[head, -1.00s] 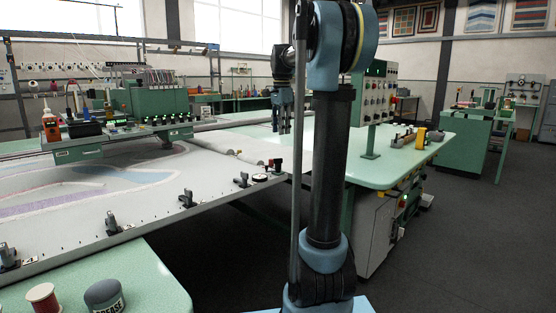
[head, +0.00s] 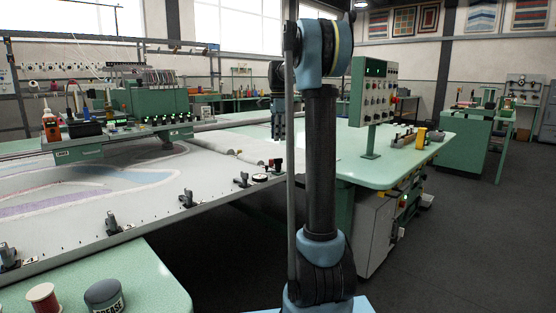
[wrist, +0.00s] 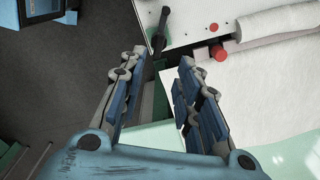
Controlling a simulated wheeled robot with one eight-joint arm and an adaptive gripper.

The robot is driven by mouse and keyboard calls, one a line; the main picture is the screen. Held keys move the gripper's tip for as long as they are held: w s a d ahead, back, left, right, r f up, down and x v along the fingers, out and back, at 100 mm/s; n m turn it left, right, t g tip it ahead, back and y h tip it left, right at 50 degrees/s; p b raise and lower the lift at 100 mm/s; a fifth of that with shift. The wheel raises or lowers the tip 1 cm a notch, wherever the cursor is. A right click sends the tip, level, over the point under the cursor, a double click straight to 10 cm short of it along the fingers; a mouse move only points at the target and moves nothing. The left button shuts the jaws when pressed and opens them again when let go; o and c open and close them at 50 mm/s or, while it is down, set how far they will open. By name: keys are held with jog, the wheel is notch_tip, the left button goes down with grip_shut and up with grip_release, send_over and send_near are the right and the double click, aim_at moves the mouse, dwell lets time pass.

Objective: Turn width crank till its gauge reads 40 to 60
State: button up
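My gripper (head: 278,138) hangs fingers-down above the near right corner of the tufting frame, between the frame and the green table. In the wrist view its two fingers (wrist: 163,58) are apart with nothing between them.
Black clamps (head: 186,198) line the frame's near edge. A dark lever (wrist: 158,30) stands just beyond the fingertips in the wrist view. White rolls (wrist: 285,20) lie on the right. A control panel (head: 372,92) rises from the green table (head: 375,172). The floor at right is clear.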

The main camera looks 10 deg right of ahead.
notch_tip(320, 180, down, 10)
jog(key=shift+f, duration=0.25)
jog(key=shift+c, duration=0.6)
grip_shut()
